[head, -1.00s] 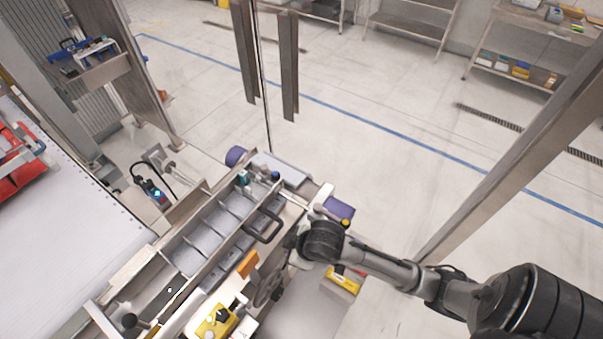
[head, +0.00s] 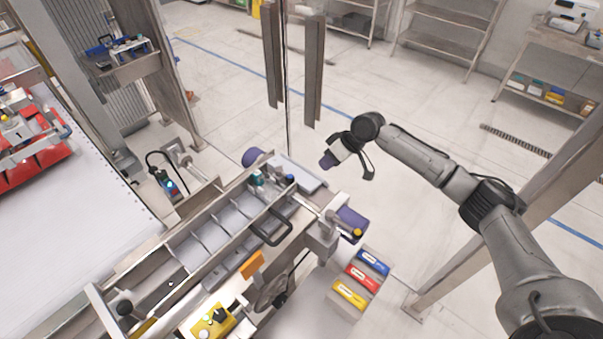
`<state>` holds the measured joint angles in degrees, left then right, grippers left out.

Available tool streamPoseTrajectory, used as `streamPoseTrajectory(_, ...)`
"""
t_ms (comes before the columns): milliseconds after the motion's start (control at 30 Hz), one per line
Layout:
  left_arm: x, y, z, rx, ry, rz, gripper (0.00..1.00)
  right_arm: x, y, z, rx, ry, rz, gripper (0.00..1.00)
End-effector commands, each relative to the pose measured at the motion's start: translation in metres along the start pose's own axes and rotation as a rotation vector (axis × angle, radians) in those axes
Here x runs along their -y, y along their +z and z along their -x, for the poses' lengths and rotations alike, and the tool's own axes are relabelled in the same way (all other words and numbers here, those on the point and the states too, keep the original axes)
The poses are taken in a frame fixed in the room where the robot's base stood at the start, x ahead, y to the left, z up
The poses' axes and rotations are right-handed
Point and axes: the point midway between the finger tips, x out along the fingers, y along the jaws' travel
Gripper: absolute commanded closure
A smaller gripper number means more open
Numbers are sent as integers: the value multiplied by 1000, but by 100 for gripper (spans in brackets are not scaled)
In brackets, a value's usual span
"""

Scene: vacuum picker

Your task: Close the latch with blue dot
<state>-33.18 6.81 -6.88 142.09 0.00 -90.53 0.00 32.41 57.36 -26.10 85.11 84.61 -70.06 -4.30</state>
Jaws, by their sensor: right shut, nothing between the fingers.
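A small latch with a blue knob (head: 289,180) sits at the far end of the machine's tray section, beside a teal part (head: 257,179). It is too small to tell whether it is open or closed. A similar part with a yellow knob (head: 357,233) is on the right side of the machine, by a purple roller (head: 352,217). My right gripper (head: 368,176) is shut and empty. It appears above and right of the blue knob in the picture, apart from the machine. My left gripper is not in view.
A compartmented metal tray (head: 190,250) with a black handle (head: 268,228) lies left of the knobs. Blue, red and yellow boxes (head: 362,280) stand at the lower right. Vertical metal posts (head: 313,75) rise behind. Floor around my right gripper is clear.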

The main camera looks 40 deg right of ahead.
Motion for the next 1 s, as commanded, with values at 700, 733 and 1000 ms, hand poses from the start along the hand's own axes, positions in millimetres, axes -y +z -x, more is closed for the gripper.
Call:
streamPoseTrajectory(700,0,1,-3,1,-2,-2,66,-25,-13,28,-65,-49,-111,100)
streamPoseTrajectory(733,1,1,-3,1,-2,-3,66,-25,-13,27,-65,-50,-111,100)
streamPoseTrajectory(1000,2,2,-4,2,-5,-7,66,-24,-16,-5,-65,-51,-111,100)
